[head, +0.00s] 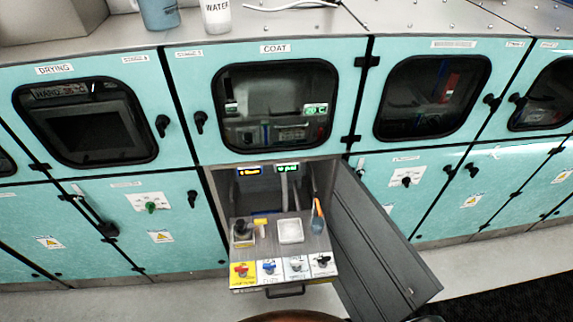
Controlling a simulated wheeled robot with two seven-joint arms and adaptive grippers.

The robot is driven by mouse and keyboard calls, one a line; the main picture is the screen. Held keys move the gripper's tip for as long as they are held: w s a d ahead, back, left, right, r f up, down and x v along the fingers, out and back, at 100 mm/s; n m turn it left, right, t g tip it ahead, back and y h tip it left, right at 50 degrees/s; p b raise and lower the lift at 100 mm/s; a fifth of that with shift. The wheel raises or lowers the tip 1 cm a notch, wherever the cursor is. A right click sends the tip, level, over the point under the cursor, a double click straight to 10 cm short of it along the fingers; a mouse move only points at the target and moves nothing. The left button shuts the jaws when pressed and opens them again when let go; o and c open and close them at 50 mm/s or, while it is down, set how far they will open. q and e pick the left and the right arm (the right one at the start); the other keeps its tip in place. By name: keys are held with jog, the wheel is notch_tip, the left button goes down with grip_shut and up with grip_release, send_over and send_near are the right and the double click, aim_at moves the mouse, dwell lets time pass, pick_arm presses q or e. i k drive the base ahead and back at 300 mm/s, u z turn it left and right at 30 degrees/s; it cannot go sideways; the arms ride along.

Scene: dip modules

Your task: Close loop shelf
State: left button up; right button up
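The loop shelf (262,252) is pulled out of the open lower bay under the cabinet marked COAT. Its top carries a white square dish (290,231), a dark round knob or cup on the left and an orange-and-blue tool at the right. Its sloped front has red, blue, white and black valves on labelled plates, with a dark handle (286,292) below. The bay's grey door (378,235) stands wide open to the right of the shelf. No gripper fingers show. A small dark shape at the bottom edge, by the door, is too cut off to identify.
Teal cabinets with windows and black latches line the wall. Two lit displays (288,169) sit inside the bay. A blue mug (158,13) and a white WATER cup (216,17) stand on top. Pale floor lies left of the shelf; a black mat (520,292) is at right.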

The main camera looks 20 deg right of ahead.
aim_at(288, 238)
jog(key=k, duration=1.3)
jog(key=i, duration=0.75)
jog(key=z, duration=0.3)
jog(key=k, duration=0.4)
jog(key=u, duration=0.3)
